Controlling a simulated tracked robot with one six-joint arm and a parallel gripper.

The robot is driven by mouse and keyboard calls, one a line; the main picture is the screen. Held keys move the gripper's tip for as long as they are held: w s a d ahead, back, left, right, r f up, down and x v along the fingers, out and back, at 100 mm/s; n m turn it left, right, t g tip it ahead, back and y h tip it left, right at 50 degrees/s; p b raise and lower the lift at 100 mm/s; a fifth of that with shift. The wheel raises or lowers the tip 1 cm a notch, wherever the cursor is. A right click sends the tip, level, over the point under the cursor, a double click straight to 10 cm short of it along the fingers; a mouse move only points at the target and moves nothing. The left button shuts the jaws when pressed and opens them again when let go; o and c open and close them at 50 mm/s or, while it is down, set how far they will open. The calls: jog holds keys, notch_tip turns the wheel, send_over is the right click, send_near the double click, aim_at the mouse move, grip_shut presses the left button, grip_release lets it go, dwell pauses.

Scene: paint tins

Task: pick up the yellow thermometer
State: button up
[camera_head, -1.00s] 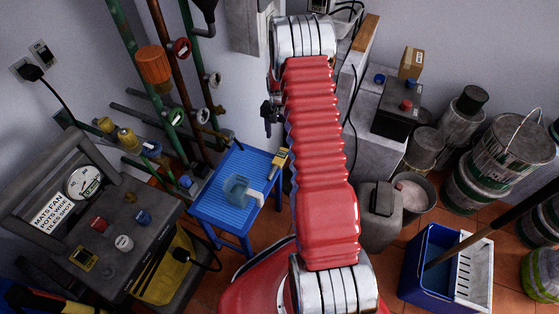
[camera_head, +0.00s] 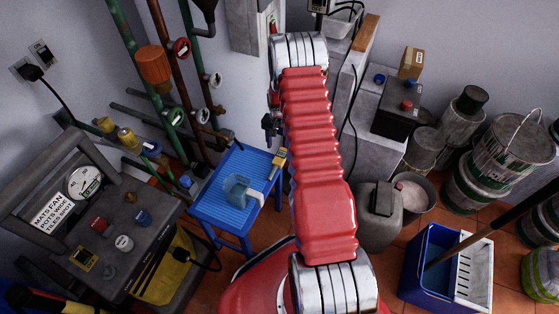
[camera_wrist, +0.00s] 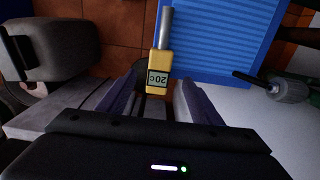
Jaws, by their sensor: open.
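In the head view the thermometer (camera_head: 279,158) is at the stool's right corner, left of my red arm. My gripper (camera_wrist: 152,98) is open in the wrist view. Its fingers stand on either side of the thermometer's display end, with nothing held. I cannot tell how high they are above it. In the head view my gripper is mostly hidden.
A translucent blue container (camera_head: 236,190) stands on the stool near the thermometer. Pipes with valves (camera_head: 180,47) rise behind the stool. A grey plinth (camera_head: 374,150) with a black battery (camera_head: 398,107) is right of my arm. A dark cart (camera_head: 110,235) stands at left.

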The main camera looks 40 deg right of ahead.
aim_at(279, 158)
jog(key=shift+f, duration=1.05)
jog(key=shift+f, duration=2.6)
jog(key=shift+c, duration=0.6)
jog(key=c, duration=1.1)
jog(key=shift+r, duration=0.15)
jog(key=shift+c, duration=0.2)
notch_tip(279, 158, up, 10)
